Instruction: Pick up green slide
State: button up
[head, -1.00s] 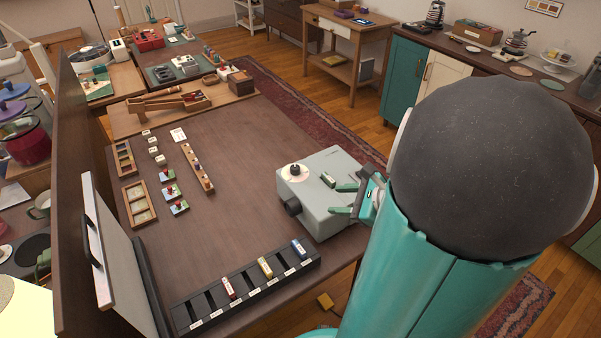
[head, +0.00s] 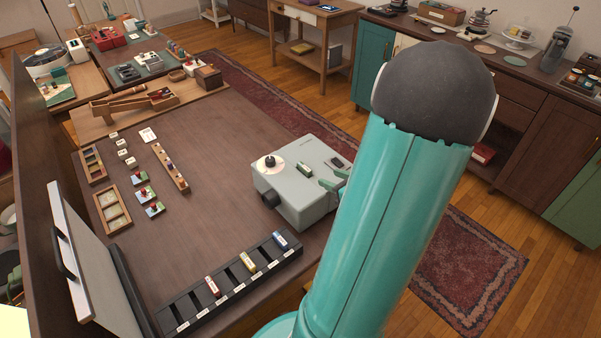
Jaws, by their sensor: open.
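A small green slide (head: 303,168) with a pale label stands up from the top of the grey box (head: 285,191), which has a round white dial with a black knob. The box sits on the right side of the brown table. My gripper (head: 332,181) is at the right edge of the box, to the right of the slide and apart from it. Its teal fingers are open and look empty. My arm hides the rest of the gripper. A black slotted rack (head: 189,305) at the table's front holds a red slide (head: 212,286), a yellow slide (head: 248,262) and a blue slide (head: 280,240).
Small picture blocks (head: 146,194), white cubes (head: 122,153), a wooden strip (head: 171,168) and wooden trays (head: 113,211) lie on the left and back of the table (head: 215,212). A white panel (head: 91,262) stands at the left. The table's middle is clear.

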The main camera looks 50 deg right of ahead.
aim_at(306, 168)
jog(key=x, duration=1)
jog(key=shift+w+d+f, duration=0.1)
jog(key=shift+w+f, duration=0.05)
jog(key=shift+w, duration=0.2)
grip_shut()
